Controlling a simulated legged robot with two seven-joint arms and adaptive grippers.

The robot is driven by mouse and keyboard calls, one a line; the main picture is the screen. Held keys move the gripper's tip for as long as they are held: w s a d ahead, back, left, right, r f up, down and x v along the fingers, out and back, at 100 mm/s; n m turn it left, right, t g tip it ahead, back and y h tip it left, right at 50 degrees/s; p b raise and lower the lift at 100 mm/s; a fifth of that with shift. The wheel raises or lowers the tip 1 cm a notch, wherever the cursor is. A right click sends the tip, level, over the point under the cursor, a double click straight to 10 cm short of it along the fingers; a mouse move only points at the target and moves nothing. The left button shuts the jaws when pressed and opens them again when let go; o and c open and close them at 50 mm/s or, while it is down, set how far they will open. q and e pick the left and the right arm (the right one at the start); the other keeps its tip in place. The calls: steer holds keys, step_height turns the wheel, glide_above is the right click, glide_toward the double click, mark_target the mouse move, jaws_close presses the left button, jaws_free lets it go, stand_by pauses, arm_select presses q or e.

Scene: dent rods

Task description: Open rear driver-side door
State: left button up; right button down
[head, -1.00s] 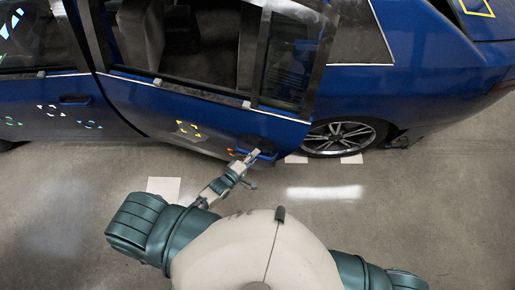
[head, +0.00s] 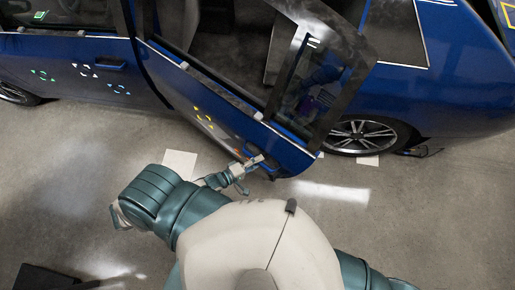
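The blue car's rear door (head: 208,102) stands ajar, its rear edge swung out from the body toward me. The door handle (head: 262,168) is low near that rear edge, partly hidden by my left gripper. My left gripper (head: 256,161) is at the handle and appears to touch it; its fingers are too small to tell open from shut. My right gripper is not in view; only part of my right arm shows at the lower right.
The front door (head: 60,75) is closed at the left. The rear wheel (head: 360,136) is right of the open door. White floor squares (head: 180,164) lie on the grey floor. A dark object (head: 45,278) is at the lower left.

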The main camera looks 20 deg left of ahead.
arm_select(q)
steer(key=shift+d+r, duration=0.1)
steer(key=shift+r, duration=0.05)
steer(key=v, duration=1.2)
steer(key=shift+c, duration=0.2)
